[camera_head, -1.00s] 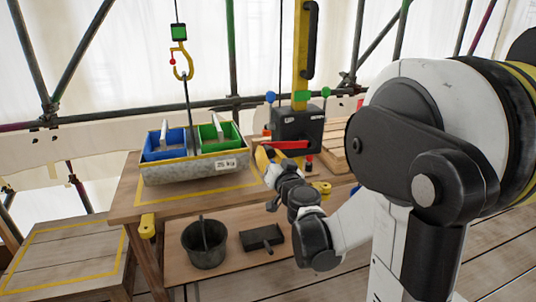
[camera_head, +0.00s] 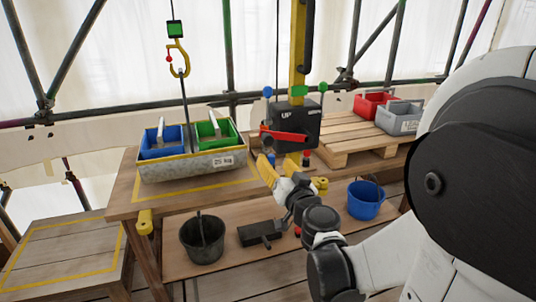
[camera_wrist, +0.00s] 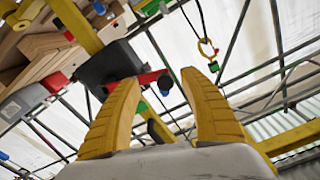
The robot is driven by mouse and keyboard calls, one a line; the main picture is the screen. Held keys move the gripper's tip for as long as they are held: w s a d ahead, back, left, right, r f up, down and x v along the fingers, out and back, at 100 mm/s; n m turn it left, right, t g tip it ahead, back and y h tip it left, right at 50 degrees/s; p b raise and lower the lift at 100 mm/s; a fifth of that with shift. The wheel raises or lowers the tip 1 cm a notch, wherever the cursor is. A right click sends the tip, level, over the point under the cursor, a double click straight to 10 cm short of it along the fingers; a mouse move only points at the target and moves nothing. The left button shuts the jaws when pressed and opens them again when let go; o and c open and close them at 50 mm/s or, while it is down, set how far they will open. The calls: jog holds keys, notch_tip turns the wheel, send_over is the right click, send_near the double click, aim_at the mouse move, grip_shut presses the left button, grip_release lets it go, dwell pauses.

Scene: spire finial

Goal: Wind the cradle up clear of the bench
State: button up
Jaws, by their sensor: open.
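The cradle (camera_head: 222,163) is a grey metal tray marked 25 kg. It rests on the bench (camera_head: 130,203) within a yellow outline and holds a blue bin (camera_head: 163,148) and a green bin (camera_head: 222,131). A thin upright rod runs from it to the yellow hook (camera_head: 173,66) above. The black winch box (camera_head: 292,118) is marked UP and has a red handle (camera_head: 285,137), also in the wrist view (camera_wrist: 148,78). My gripper (camera_head: 264,166) is open and empty, just below and in front of the handle. In the wrist view its yellow fingers (camera_wrist: 160,85) straddle the handle's line of sight; contact cannot be told.
A dark bucket (camera_head: 203,240) and a blue bucket (camera_head: 366,200) stand on the lower shelf. A lower platform (camera_head: 60,255) at left is clear.

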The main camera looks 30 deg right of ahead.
jog(key=v, duration=0.3)
jog(key=shift+s, duration=0.25)
jog(key=shift+a, duration=0.1)
jog(key=s+a+f+n+g+y, duration=0.1)
jog(key=a+f+n+g+y, duration=0.2)
jog(key=a, duration=0.6)
jog(key=s+a+f+n+g+y, duration=0.1)
jog(key=s+a+n+g+y, duration=0.2)
jog(key=a, duration=0.6)
jog(key=s+f+g+h, duration=0.1)
jog(key=s+f+g, duration=0.3)
jog(key=s, duration=0.6)
jog(key=shift+s+d+f+n+h, duration=0.25)
jog(key=shift+d+f+n+h, duration=0.05)
jog(key=shift+d, duration=0.05)
